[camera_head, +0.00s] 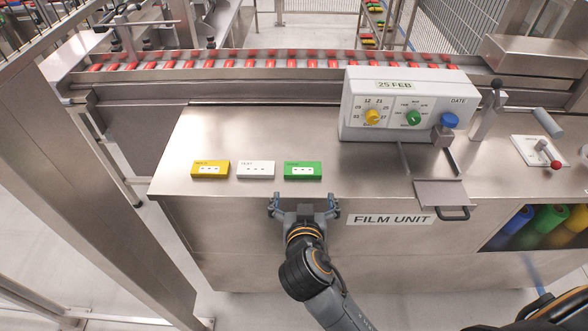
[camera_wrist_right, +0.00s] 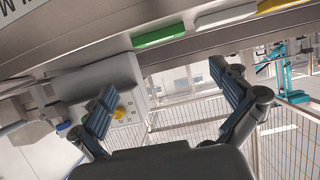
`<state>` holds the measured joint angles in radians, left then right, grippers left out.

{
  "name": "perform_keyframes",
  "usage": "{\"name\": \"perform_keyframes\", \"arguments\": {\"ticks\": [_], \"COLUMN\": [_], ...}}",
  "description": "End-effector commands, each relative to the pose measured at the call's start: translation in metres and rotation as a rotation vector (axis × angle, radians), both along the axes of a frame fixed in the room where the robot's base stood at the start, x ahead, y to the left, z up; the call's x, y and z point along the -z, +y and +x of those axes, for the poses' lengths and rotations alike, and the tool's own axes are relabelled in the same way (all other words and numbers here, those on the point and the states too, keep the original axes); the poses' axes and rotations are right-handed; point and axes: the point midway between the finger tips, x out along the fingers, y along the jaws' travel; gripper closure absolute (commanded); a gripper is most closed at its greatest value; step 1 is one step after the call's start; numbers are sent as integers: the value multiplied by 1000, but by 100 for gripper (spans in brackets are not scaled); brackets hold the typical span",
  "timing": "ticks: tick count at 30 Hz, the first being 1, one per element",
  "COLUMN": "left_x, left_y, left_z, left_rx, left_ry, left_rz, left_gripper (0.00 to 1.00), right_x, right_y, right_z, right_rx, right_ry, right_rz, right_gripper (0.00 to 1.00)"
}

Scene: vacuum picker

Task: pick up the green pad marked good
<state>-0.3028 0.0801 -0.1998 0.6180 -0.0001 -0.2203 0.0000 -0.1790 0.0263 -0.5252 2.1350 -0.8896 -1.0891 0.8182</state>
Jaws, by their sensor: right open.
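The green pad (camera_head: 303,171) lies flat on the steel counter (camera_head: 330,181), at the right end of a row of three pads. Its label is too small to read surely. In the right wrist view the green pad (camera_wrist_right: 158,36) shows at the top, beyond the fingers. My right gripper (camera_head: 304,203) is open and empty in front of the counter's front edge, just below the green pad in the head view. Its spread fingers also show in the right wrist view (camera_wrist_right: 165,105). The gripper is apart from the pad. My left gripper is not in view.
A white pad (camera_head: 256,170) and a yellow pad (camera_head: 210,170) lie left of the green one. A white dial box (camera_head: 392,135) marked 25 FEB stands to the right. A conveyor with red items (camera_head: 250,64) runs behind. The counter's left part is clear.

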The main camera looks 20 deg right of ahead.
Motion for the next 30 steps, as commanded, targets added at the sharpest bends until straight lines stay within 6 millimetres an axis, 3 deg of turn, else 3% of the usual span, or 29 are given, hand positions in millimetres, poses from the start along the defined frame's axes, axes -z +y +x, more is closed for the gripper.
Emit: {"name": "perform_keyframes", "arguments": {"ticks": [10, 30], "left_x": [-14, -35], "left_y": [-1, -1], "left_z": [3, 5], "left_rx": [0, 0], "left_ry": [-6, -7], "left_rz": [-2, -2], "left_gripper": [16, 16], "right_x": [23, 49], "right_y": [-17, -33], "right_z": [58, 116], "right_rx": [0, -1], "right_ry": [1, 3], "right_rz": [-5, -4], "right_gripper": [0, 0]}}
